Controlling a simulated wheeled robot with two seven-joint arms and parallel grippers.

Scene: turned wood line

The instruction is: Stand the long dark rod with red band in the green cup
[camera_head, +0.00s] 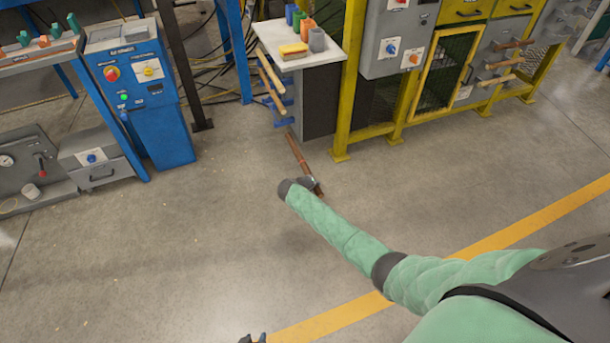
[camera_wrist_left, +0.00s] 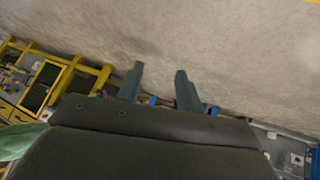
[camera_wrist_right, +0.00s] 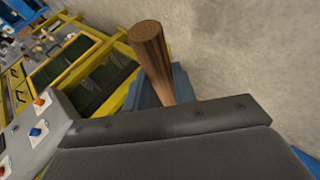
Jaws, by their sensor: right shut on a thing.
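My right gripper (camera_head: 314,186) is low over the floor in the head view, mostly hidden by its own wrist. It is shut on a brown wooden rod (camera_head: 298,153), which slants up and away from it. The rod shows large in the right wrist view (camera_wrist_right: 153,62), its end towards the camera; no red band is visible on it. The green cup (camera_head: 297,21) stands upright in a row of cups on the small white-topped table, well beyond the rod. My left gripper (camera_wrist_left: 160,82) is open and empty; only its tip shows at the head view's bottom edge.
The white tabletop (camera_head: 270,36) also bears a blue cup (camera_head: 290,14), an orange cup (camera_head: 307,29), a grey cup (camera_head: 318,40) and a yellow block (camera_head: 293,51). Rods rest on a rack at its left side. A yellow-framed machine (camera_head: 440,75) stands right. Open floor lies in front.

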